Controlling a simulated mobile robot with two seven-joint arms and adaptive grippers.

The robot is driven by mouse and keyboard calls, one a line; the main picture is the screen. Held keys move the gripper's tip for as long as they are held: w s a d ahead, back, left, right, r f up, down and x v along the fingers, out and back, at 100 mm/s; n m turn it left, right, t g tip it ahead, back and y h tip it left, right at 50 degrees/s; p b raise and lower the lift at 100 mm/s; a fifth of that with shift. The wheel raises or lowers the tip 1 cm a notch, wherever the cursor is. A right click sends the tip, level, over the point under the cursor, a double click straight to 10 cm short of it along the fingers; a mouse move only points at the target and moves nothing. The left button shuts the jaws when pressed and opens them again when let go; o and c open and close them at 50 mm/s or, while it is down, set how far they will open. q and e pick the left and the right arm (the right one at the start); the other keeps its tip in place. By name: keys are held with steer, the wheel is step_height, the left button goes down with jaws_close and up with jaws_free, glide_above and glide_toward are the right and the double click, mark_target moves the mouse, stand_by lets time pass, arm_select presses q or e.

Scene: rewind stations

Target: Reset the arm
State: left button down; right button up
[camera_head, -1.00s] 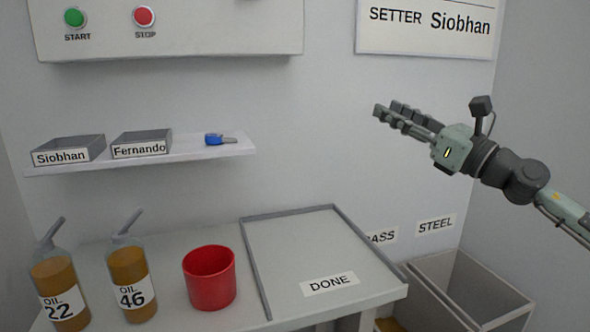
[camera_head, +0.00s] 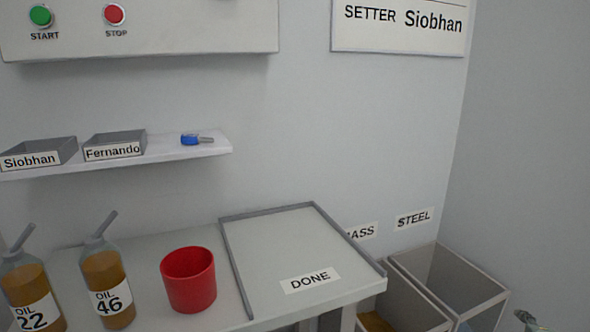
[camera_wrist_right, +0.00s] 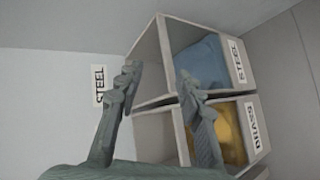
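My right gripper (camera_wrist_right: 158,78) is open and empty in the wrist view, its two fingers spread in front of the bins. In the head view only small bits of my right arm (camera_head: 526,320) show at the bottom right edge. My left gripper is in neither view. The task names no object besides the arm.
The steel bin (camera_head: 462,272) and brass bin (camera_head: 400,305) stand right of the table; the wrist view shows blue and golden contents. The DONE tray (camera_head: 262,240) is empty. A red cup (camera_head: 188,280), oil bottles (camera_head: 105,285) and a shelf (camera_head: 190,152) with a blue key (camera_head: 192,140) are left.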

steer(key=s+d+f+m+g+h, duration=0.1)
steer(key=s+d+f+m+g, duration=0.25)
steer(key=s+f, duration=0.4)
steer(key=s+d+f+m+g+h, duration=0.1)
steer(key=s+d+f+m+g, duration=0.25)
steer(key=s, duration=0.75)
steer(key=s+a+f+m+y, duration=0.1)
steer(key=s+a+f+y, duration=0.35)
steer(key=a+f, duration=0.9)
steer(key=s+a+f+m+y, duration=0.1)
steer(key=s+a+f, duration=0.1)
steer(key=a, duration=0.9)
steer(key=s+a+f+m+g+y, duration=0.1)
steer(key=s+a+f, duration=0.1)
steer(key=a, duration=0.9)
steer(key=shift+a+f+m, duration=0.3)
steer(key=shift+f, duration=0.1)
